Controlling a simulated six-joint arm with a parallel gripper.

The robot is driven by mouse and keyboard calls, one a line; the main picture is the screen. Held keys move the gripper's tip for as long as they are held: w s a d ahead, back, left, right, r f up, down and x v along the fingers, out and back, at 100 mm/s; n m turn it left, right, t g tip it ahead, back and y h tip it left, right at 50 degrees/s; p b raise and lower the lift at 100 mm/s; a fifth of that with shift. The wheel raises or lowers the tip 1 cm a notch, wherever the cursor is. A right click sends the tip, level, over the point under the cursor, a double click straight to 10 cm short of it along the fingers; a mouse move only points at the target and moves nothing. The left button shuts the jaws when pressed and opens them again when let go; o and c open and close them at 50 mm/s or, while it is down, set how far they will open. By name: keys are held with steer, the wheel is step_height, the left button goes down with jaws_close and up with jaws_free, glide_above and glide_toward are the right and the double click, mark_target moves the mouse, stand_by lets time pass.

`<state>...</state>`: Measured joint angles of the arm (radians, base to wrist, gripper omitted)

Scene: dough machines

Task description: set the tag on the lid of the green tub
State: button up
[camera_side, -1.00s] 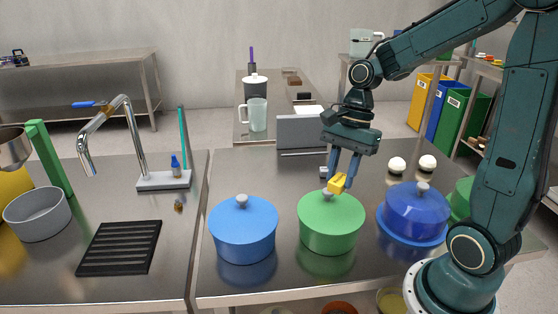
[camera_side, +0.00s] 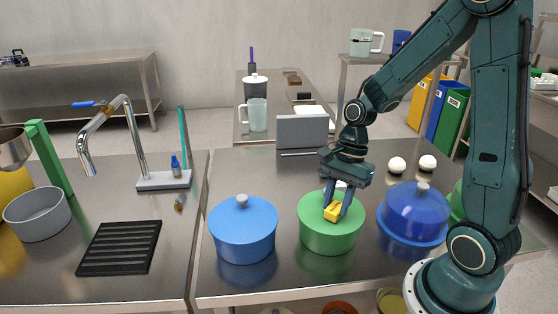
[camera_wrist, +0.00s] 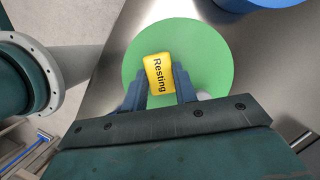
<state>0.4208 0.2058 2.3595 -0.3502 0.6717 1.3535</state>
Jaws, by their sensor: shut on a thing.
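The green tub (camera_side: 331,240) stands between two blue tubs on the steel table. Its green lid also shows in the wrist view (camera_wrist: 205,60). A yellow tag (camera_side: 333,212) is between the fingers of my gripper (camera_side: 337,208), at the lid. In the wrist view the tag (camera_wrist: 158,74) reads "Resting" and lies over the lid, with the gripper (camera_wrist: 160,85) shut on it. I cannot tell whether the tag touches the lid. The lid's knob is mostly hidden behind my gripper in the side view.
A blue tub (camera_side: 243,232) stands to the left and a darker blue one (camera_side: 415,215) to the right. Two white balls (camera_side: 397,165) lie behind the right one. A grey box (camera_side: 302,130) stands at the back. A black rack (camera_side: 119,248) lies at the left.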

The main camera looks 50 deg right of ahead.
steer(key=shift+f, duration=0.2)
steer(key=o, duration=0.9)
steer(key=shift+o, duration=0.2)
steer(key=shift+r, duration=0.1)
steer(key=v, duration=1.2)
steer(key=shift+a, duration=0.1)
